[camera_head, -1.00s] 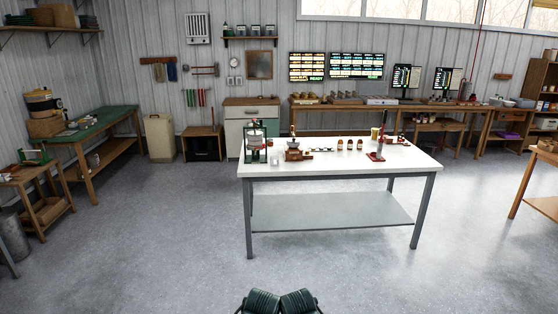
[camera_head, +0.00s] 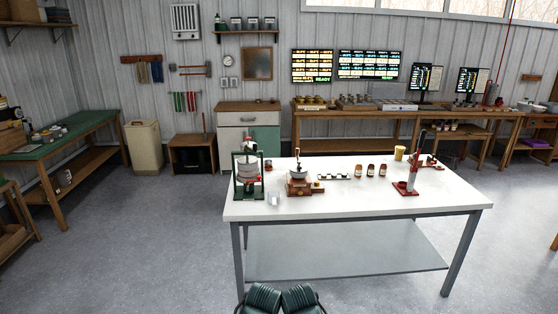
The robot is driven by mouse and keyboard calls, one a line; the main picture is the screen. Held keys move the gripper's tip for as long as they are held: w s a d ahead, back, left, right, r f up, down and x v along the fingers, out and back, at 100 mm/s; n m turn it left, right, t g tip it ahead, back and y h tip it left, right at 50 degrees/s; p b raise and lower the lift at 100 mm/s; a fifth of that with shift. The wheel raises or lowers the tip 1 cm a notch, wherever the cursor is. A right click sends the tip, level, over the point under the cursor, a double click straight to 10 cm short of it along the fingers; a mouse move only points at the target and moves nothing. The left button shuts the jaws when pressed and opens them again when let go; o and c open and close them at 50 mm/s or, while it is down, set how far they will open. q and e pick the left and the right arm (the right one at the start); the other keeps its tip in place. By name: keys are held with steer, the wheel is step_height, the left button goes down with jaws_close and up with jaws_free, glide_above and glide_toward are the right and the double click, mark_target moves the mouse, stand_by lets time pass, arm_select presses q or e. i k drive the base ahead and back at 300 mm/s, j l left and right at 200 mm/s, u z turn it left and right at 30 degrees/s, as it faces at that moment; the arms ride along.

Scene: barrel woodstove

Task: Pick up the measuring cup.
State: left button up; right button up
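A small clear cup (camera_head: 273,198) stands near the front left of the white-topped table, beside a green-framed press. It looks like the measuring cup, but it is too small to make out any markings. A yellow cup (camera_head: 399,152) stands at the back of the same table. Dark green ribbed parts of my own arms show at the bottom middle edge, short of the table. Neither gripper's fingers can be made out in the picture.
The white table (camera_head: 340,202) also holds the green-framed press (camera_head: 248,172), a wooden grinder (camera_head: 299,182), several small brown jars and a red-based stand (camera_head: 406,186). Grey floor is open in front and to the left. A green-topped bench (camera_head: 60,138) stands at the left wall.

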mark_target(273, 195)
steer(key=i, duration=1.75)
steer(key=i+j+z, duration=0.1)
steer(key=i+z, duration=0.3)
steer(key=i, duration=0.1)
